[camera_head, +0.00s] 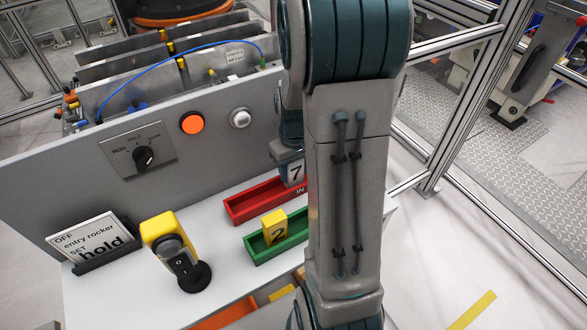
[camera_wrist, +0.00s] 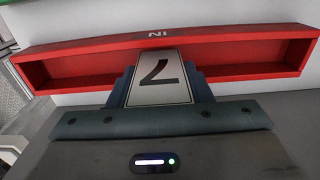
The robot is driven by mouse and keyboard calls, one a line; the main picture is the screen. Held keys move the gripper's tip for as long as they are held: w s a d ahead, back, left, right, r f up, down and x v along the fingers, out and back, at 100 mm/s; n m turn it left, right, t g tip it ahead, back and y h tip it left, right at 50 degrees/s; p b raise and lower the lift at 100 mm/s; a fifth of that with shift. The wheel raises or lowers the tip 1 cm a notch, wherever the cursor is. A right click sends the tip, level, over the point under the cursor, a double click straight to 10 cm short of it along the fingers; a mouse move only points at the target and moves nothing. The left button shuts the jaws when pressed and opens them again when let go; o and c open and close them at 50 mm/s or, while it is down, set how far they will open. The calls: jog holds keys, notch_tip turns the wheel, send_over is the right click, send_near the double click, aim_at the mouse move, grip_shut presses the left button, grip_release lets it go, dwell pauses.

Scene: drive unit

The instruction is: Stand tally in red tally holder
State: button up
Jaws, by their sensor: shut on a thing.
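The tally is a pale grey plate with a black 7 (camera_head: 295,173), held upright at the red tally holder. It also shows in the wrist view (camera_wrist: 160,78), between the two fingers. The red tally holder (camera_head: 243,207) is a long open tray marked IN, also seen in the wrist view (camera_wrist: 235,48). My gripper (camera_wrist: 160,88) is shut on the tally, over the middle of the red holder. In the head view my arm hides part of the holder and most of the gripper. Whether the tally's lower edge touches the holder floor cannot be told.
A green holder (camera_head: 262,255) with a yellow tally 2 (camera_head: 274,227) stands in front of the red one. A yellow rocker switch unit (camera_head: 160,228) and a sign reading hold (camera_head: 95,240) are to the left. The panel (camera_head: 60,185) with knob and buttons rises behind.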

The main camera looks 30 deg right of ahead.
jog(key=shift+f, duration=0.4)
jog(key=shift+f, duration=0.1)
jog(key=shift+f+b, duration=0.15)
jog(key=shift+b, duration=0.15)
jog(key=o, duration=1)
jog(key=shift+r, duration=0.2)
